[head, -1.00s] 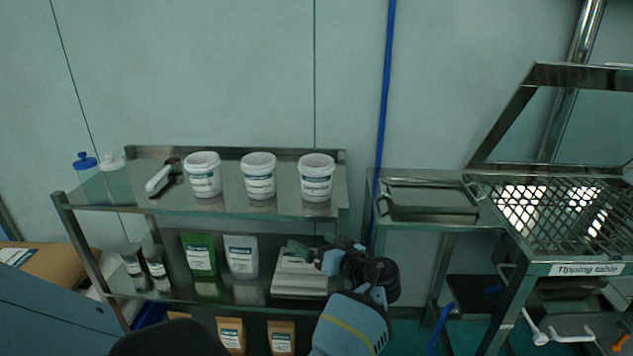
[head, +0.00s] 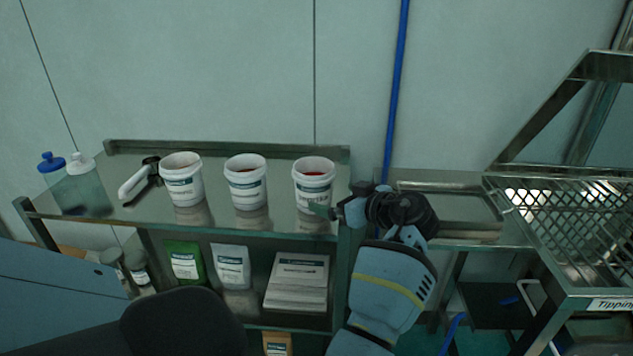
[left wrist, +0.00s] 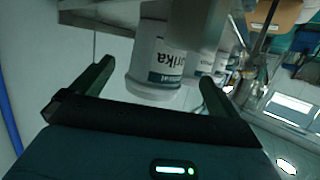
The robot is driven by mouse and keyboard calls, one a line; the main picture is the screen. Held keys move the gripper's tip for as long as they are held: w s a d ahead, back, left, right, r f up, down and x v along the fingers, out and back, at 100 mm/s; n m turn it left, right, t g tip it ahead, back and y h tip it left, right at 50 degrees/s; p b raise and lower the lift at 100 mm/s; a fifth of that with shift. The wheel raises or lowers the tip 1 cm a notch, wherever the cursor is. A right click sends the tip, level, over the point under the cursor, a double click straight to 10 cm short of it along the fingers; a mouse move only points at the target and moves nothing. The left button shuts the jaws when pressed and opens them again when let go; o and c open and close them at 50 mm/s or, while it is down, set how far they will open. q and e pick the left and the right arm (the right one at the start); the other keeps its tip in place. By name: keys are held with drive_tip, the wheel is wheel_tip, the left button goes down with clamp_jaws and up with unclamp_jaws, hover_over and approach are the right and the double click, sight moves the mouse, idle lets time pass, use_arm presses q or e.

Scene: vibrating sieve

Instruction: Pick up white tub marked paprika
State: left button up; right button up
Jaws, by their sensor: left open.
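The white tub marked paprika (head: 313,190) is the rightmost of three white tubs on the upper steel shelf. It stands upright, open, with red contents. In the left wrist view the tub (left wrist: 158,62) appears upside down, its label partly readable as "rika". My left gripper (head: 338,203) is open at the tub's lower right side in the head view. In the left wrist view the open fingers (left wrist: 156,74) show on either side of the tub; I cannot tell whether they touch it. My right gripper is not in view.
Two similar tubs, the middle one (head: 247,183) and the left one (head: 183,182), stand on the same shelf. A scoop-like white-handled tool (head: 138,182) and squeeze bottles (head: 84,180) are further left. A raised lip (head: 225,149) runs along the back. A metal tray (head: 450,210) lies to the right.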

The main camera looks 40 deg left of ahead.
sight(326, 192)
use_arm(q)
drive_tip(key=shift+s+d, duration=0.1)
drive_tip(key=shift+x, duration=0.8)
drive_tip(key=shift+a, duration=0.55)
drive_tip(key=shift+a+p, duration=0.4)
drive_tip(key=shift+p, duration=0.05)
drive_tip(key=p+x, duration=0.1)
drive_tip(key=x, duration=0.2)
drive_tip(key=shift+w+a+f, duration=0.1)
drive_tip(key=shift+w+a, duration=0.1)
drive_tip(key=shift+a+f, duration=0.25)
drive_tip(key=shift+a, duration=0.15)
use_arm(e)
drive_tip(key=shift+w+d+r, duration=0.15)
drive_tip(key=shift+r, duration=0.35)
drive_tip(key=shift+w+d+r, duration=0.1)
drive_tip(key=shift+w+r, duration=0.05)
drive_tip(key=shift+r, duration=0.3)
use_arm(q)
drive_tip(key=c, duration=1.1)
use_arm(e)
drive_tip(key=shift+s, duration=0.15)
